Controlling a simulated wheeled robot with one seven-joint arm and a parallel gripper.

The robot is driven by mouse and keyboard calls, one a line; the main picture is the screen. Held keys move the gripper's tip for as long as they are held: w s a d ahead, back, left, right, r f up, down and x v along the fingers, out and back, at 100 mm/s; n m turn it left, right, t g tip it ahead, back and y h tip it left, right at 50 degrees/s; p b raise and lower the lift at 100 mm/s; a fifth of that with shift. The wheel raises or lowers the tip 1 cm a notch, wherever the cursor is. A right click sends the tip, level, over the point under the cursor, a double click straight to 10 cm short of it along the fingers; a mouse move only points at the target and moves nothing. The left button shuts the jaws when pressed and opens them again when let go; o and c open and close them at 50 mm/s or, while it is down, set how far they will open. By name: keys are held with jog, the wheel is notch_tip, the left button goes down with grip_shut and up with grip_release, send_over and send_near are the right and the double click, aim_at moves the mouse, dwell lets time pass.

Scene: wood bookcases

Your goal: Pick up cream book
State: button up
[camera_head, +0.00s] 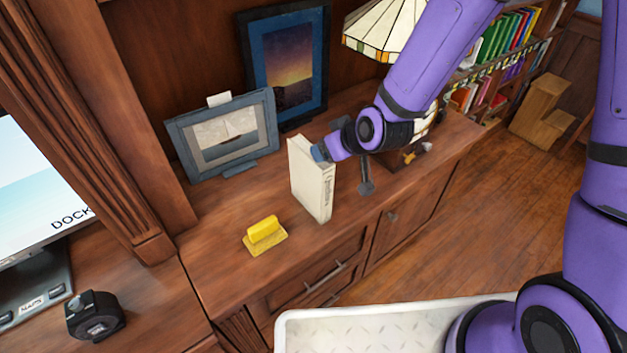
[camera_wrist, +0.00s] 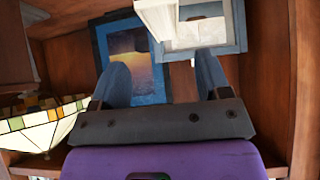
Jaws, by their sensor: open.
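The cream book (camera_head: 312,183) stands upright on the wooden cabinet top, its lettered spine facing the front right. My gripper (camera_head: 343,170) is open and empty at the book's right side. One finger shows close to the book's upper right edge; the other is lower and to the right, apart from the book. I cannot tell whether the near finger touches it. In the wrist view the book (camera_wrist: 157,18) shows at the top edge, partly cut off, beyond and between the fingertips of my gripper (camera_wrist: 162,65).
A grey framed picture (camera_head: 226,134) stands behind the book, with a dark blue framed picture (camera_head: 287,65) farther back. A yellow block (camera_head: 264,230) lies in front left. A stained-glass lamp (camera_head: 382,30) stands behind my arm. The cabinet top (camera_head: 215,220) is bare around the yellow block.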

aim_at(311, 181)
jog(key=x, duration=0.4)
jog(key=shift+w+f, duration=0.15)
jog(key=shift+f, duration=0.05)
jog(key=shift+s+a+x, duration=0.1)
jog(key=shift+a+x, duration=0.05)
jog(key=shift+x, duration=0.75)
jog(key=shift+s+a+x, duration=0.15)
jog(key=shift+x, duration=1.6)
grip_shut()
jog(key=shift+w, duration=0.1)
